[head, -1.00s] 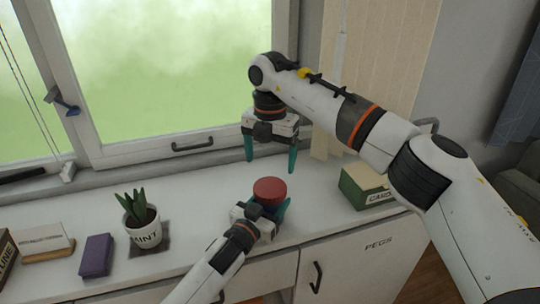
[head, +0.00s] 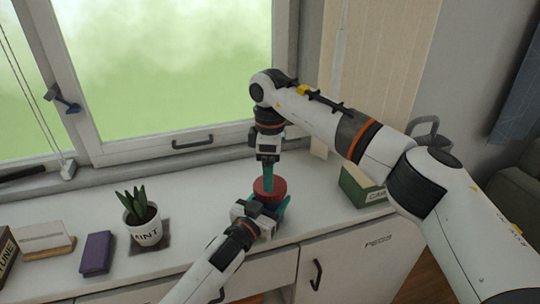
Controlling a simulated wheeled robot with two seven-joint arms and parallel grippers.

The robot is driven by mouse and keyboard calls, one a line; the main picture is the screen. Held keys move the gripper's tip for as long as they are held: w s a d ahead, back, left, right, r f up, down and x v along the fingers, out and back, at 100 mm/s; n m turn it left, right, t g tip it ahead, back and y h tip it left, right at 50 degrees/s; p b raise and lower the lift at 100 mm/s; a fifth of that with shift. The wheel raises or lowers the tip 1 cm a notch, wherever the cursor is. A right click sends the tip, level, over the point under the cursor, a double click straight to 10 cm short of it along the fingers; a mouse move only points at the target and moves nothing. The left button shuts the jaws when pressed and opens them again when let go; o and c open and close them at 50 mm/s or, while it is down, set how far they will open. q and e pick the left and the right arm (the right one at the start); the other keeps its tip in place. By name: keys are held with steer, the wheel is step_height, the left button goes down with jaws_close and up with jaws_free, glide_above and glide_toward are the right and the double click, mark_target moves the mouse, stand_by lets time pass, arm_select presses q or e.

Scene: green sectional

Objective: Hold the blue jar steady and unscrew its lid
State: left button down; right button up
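The jar's round red lid (head: 277,187) shows on the counter below the window. The jar's blue body is hidden below the lid, behind my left gripper. My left gripper (head: 266,208) comes from the front left, with its teal fingers on either side of the jar just under the lid. It appears shut on the jar. My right gripper (head: 267,187) points straight down over the lid. It is seen edge-on, one teal finger overlapping the lid, so its opening and contact cannot be told.
A green box (head: 359,187) stands right, partly behind my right arm. The window frame (head: 172,145) rises behind the counter (head: 205,220).

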mark_target(280, 186)
arm_select(q)
steer(key=shift+f, duration=0.1)
arm_select(e)
steer(key=shift+f, duration=2.2)
steer(key=shift+c, duration=0.2)
